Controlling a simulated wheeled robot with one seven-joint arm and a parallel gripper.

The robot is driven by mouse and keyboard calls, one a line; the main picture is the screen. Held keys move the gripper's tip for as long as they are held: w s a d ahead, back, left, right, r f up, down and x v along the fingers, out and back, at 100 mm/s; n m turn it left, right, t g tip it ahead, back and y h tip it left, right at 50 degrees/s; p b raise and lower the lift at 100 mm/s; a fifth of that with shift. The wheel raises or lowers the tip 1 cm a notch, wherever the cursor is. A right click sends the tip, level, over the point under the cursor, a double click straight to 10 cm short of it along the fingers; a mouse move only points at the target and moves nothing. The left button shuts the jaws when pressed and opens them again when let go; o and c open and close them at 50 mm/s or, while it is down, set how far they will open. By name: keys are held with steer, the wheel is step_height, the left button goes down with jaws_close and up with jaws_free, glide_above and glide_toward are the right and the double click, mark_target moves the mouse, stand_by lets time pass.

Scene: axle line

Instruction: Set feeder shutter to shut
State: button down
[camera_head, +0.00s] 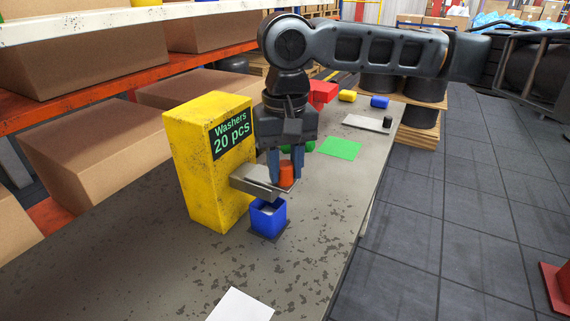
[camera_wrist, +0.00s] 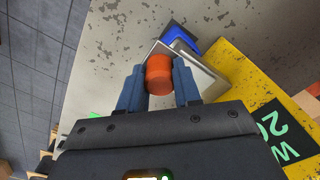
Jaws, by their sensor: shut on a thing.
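The yellow feeder (camera_head: 200,165), labelled "Washers 20 pcs", stands on the workbench. In the wrist view the orange knob (camera_wrist: 159,72) sits between the two fingers, over the grey plate (camera_wrist: 208,75). A blue open-topped bin (camera_head: 268,217) stands below the plate, partly covered by it in the wrist view (camera_wrist: 180,36).
A green mat (camera_head: 340,148), a grey plate with a black knob (camera_head: 368,123), a red bin (camera_head: 322,92) and yellow and blue cylinders lie further back on the bench (camera_head: 315,215). A white sheet (camera_head: 241,306) lies at the front. Shelves with boxes stand left.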

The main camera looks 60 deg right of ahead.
mark_target(268, 175)
steer(key=shift+w, duration=0.1)
steer(key=shift+w+p, duration=0.5)
steer(key=shift+w, duration=1.1)
steer(key=c, duration=0.8)
jaws_free()
steer(key=shift+w, duration=0.1)
steer(key=shift+r, duration=0.1)
step_height(268, 175, up, 8)
steer(key=shift+f, duration=0.2)
